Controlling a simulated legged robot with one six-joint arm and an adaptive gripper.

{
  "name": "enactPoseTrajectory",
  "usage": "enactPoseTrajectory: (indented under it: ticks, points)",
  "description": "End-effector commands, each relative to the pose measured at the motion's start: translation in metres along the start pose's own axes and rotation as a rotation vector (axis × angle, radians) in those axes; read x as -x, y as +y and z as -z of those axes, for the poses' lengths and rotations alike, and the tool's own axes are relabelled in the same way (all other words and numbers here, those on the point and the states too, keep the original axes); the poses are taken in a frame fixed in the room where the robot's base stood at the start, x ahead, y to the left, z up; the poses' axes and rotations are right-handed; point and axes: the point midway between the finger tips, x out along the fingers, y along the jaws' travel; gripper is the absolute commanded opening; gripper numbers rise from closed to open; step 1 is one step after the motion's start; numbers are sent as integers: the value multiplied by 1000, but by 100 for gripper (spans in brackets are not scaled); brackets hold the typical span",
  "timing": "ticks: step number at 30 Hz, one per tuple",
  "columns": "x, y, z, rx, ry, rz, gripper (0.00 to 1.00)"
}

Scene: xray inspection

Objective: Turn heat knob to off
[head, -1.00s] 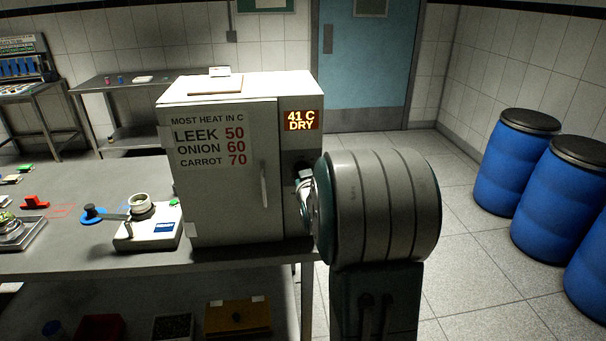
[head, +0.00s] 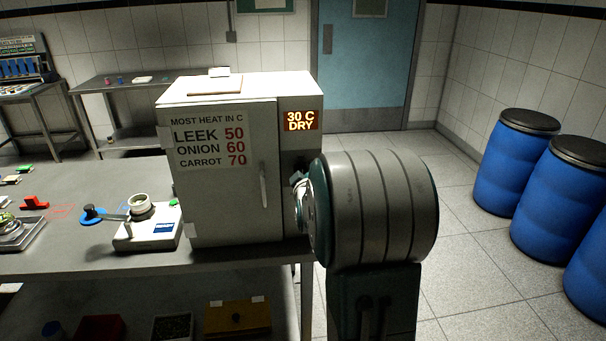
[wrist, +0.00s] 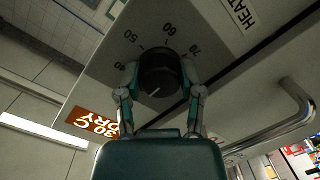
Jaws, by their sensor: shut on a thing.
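The heat knob (wrist: 160,75) is black and round in the wrist view, on a panel with printed marks of 50, 60 and 70 and a HEAT label (wrist: 239,14). A white pointer line shows on its face. My gripper (wrist: 160,82) has one finger on each side of the knob and is shut on it.
The cabinet stands on a grey table (head: 75,190) with a white device (head: 150,230) to its left. Blue barrels (head: 515,165) stand on the floor at the right. A metal door handle (wrist: 295,105) shows beside the panel in the wrist view.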

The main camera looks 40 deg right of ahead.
Motion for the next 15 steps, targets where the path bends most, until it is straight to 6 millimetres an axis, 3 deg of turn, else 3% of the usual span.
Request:
enactPoseTrajectory:
  ticks: [12, 13, 15]
  points:
    - [1, -5, -4, 10, -11, 13, 1]
    - [1, -5, -4, 10, -11, 13, 54]
    - [1, -5, -4, 10, -11, 12, 84]
